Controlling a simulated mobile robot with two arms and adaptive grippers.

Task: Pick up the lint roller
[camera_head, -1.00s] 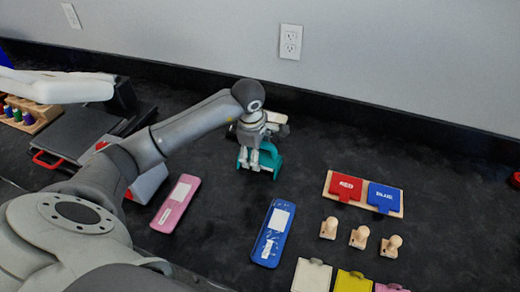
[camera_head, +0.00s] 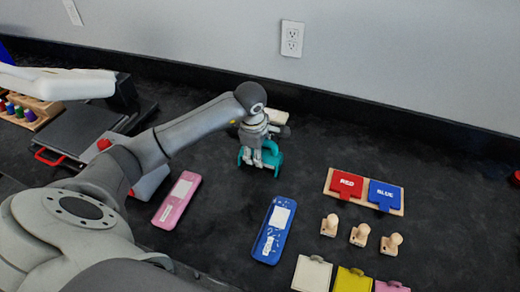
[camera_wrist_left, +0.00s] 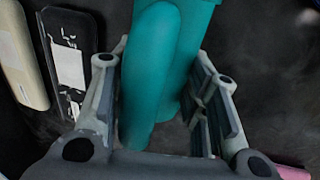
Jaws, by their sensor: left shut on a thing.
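A teal object (camera_head: 270,158) is at my left gripper (camera_head: 257,160), near the back of the dark counter. It is the only thing at the gripper; I cannot make out a roller on it, so I cannot be sure it is the lint roller. In the left wrist view, its rounded teal part (camera_wrist_left: 150,85) is between the fingers of my left gripper (camera_wrist_left: 160,75), which is shut on it. The gripper hides part of it in the head view. I cannot tell whether it is clear of the counter. My right gripper is not in view.
A pink case (camera_head: 177,200) and a blue case (camera_head: 273,231) lie in front. Cream (camera_wrist_left: 30,50) and black (camera_wrist_left: 73,62) cases lie behind the gripper. A board with red and blue tags (camera_head: 363,190), wooden knobs (camera_head: 359,235) and colored tags (camera_head: 353,280) are right.

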